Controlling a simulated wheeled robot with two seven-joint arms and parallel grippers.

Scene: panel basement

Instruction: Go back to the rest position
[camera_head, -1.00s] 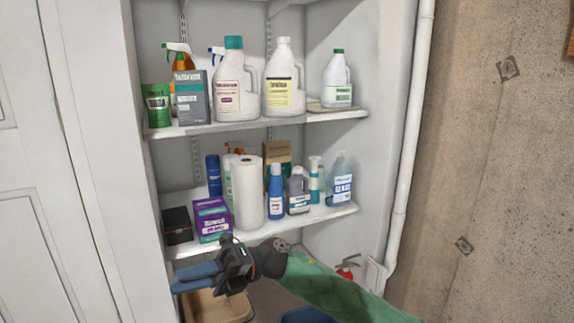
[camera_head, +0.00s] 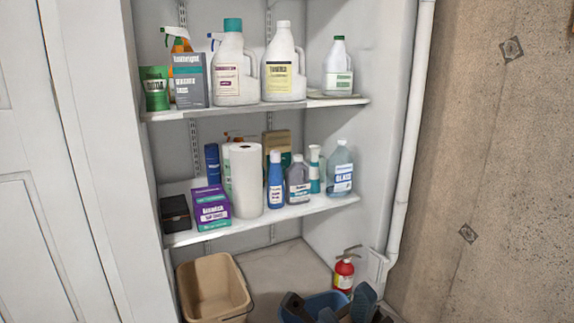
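My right gripper (camera_head: 345,305) is low at the bottom edge, right of centre, in the head view. Its dark and blue parts are partly cut off by the frame edge, and I cannot tell whether it is open or shut. It overlaps a blue bucket (camera_head: 326,297) on the floor in the picture. I see nothing held in it. My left gripper is not in view.
The upper shelf (camera_head: 318,103) holds bottles, a box and a green pouch. The lower shelf (camera_head: 275,221) holds a paper towel roll (camera_head: 246,181), bottles and boxes. Below are a tan bin (camera_head: 212,289) and a red fire extinguisher (camera_head: 344,273). A white pipe (camera_head: 411,120) runs down at the right.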

